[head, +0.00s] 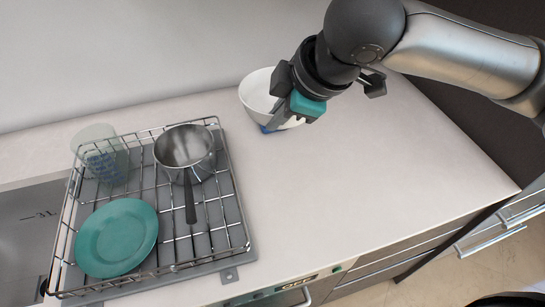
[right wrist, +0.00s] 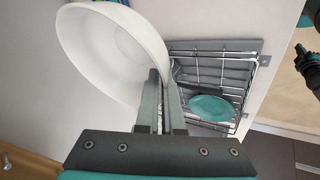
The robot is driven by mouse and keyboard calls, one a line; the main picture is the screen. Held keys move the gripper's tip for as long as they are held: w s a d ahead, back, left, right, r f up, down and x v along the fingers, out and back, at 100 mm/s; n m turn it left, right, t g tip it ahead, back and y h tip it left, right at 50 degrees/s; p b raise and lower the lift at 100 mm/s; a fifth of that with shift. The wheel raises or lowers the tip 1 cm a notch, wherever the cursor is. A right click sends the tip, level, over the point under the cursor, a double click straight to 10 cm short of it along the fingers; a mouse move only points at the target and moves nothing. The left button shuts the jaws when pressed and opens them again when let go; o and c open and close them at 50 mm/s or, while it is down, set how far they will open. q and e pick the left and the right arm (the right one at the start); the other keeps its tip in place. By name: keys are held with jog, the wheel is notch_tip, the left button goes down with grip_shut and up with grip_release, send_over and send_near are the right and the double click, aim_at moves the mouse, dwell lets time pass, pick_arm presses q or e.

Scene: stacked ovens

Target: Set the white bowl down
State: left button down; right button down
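The white bowl (head: 257,90) with a blue underside is at the back of the counter in the head view, right of the wire rack. It also shows large and tilted in the right wrist view (right wrist: 105,45). My right gripper (head: 291,104) is at the bowl's right side. In the right wrist view its two fingers (right wrist: 163,105) are close together on the bowl's rim. I cannot tell whether the bowl's base touches the counter. A dark and teal part at the right wrist view's right edge may be my left arm; its fingers are unclear.
The wire rack (head: 205,250) on the left holds a clear cup (head: 100,155), a metal saucepan (head: 186,150) and a teal plate (head: 117,238). A sink (head: 25,240) lies at far left. The counter (head: 350,180) is bare right of the rack. A wall stands behind.

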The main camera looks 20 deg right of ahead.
notch_tip(320, 180, down, 19)
jog(key=b, duration=0.5)
jog(key=shift+d+f+b, duration=0.1)
jog(key=shift+b, duration=0.2)
jog(key=shift+f, duration=0.1)
jog(key=c, duration=1.4)
grip_release()
jog(key=shift+s, duration=0.1)
jog(key=o, duration=0.3)
jog(key=shift+o, duration=0.2)
